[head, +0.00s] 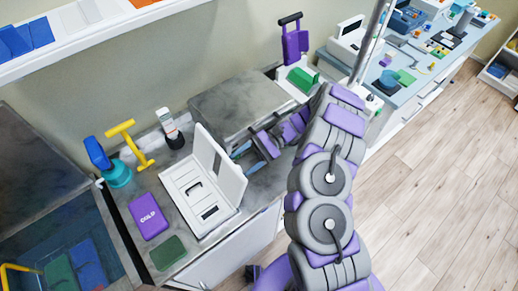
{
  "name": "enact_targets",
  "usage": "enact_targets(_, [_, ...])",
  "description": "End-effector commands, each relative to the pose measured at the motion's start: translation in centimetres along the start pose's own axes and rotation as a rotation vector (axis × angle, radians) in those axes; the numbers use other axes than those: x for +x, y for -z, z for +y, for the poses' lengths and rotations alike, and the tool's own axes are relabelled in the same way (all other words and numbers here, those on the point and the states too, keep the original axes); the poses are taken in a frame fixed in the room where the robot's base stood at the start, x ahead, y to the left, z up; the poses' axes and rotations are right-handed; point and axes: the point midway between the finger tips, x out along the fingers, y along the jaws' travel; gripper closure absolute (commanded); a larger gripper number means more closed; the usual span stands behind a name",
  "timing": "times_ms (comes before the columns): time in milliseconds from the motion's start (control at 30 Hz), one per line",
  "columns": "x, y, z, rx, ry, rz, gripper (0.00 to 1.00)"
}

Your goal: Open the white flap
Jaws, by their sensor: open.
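The white flap (219,164) stands raised along the right side of a white case (178,190) on the grey counter. It leans up steeply, and the case's panel with a dark handle and a small dark window is exposed. My gripper (244,156) is open, with its fingers pointing left just right of the flap's upper part. I cannot tell whether a finger touches the flap. Nothing shows between the fingers.
A purple cold pack (148,216) and a green pad (168,253) lie left of the case. A grey raised block (238,101) is behind my gripper. The floor at right is clear.

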Motion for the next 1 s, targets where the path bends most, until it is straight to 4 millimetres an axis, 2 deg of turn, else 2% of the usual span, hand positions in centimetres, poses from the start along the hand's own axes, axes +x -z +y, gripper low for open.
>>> enact_targets(200, [-3.4,0.3,0.2,0.0,0.002,0.004,0.4])
enact_targets(333, [-4.1,-0.2,-0.1,0.006,-0.002,0.009,0.4])
enact_targets(867, [-5.7,-0.3,0.0,0.003,0.002,-0.001,0.4])
enact_targets(1000, [-6.8,-0.1,0.2,0.015,-0.003,0.012,0.4])
